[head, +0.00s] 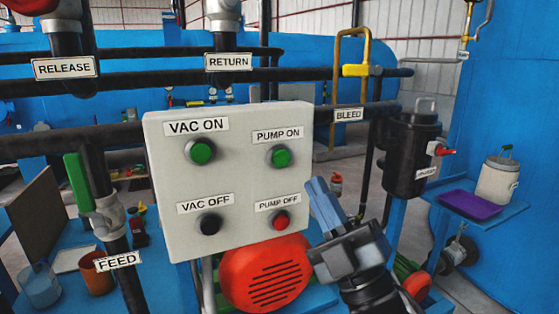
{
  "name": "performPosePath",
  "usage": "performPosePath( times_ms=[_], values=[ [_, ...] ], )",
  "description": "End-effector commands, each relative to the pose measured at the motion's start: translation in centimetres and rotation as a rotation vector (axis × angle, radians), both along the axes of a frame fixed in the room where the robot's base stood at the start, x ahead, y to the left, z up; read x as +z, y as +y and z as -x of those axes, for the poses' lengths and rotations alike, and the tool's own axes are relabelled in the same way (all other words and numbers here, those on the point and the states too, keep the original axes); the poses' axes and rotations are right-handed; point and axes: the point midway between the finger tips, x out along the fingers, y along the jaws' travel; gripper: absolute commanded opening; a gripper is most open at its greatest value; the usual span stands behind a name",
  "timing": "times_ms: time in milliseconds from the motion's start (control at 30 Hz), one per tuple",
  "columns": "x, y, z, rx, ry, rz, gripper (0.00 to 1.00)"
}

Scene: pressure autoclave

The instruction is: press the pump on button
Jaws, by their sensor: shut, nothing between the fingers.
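The pump on button (281,157) is a green round button at the upper right of the pale control box (240,230), under a label reading PUMP ON. It is unobstructed in the head view. The red pump off button (281,220) sits below it. The green vac on button (201,151) and black vac off button (210,223) are on the left half of the box. My gripper (318,190) is shut and empty. It appears to the right of the pump off button, lower right of the pump on button. I cannot tell how far its tips are from the panel.
Dark pipes with a BLEED label (348,115) and a yellow handle (352,70) run behind and right of the box. A red motor cover (266,275) is below it. A black canister (410,155) and blue shelf (505,211) with a purple tray (468,205) stand right.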

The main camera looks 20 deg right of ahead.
Motion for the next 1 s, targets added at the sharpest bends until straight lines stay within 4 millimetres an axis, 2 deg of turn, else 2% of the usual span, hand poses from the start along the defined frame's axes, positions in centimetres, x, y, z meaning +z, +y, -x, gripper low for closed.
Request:
performPosePath(
  times_ms=[167,333,800,1000],
  values=[
    [0.0,0.0,-0.1,0.001,0.000,-0.001,0.00],
    [0.0,0.0,-1.0,0.001,0.000,-0.001,0.00],
    [0.0,0.0,-6.8,0.000,0.000,-0.002,0.00],
    [0.0,0.0,-8.4,0.001,0.000,-0.001,0.00]
  ],
)
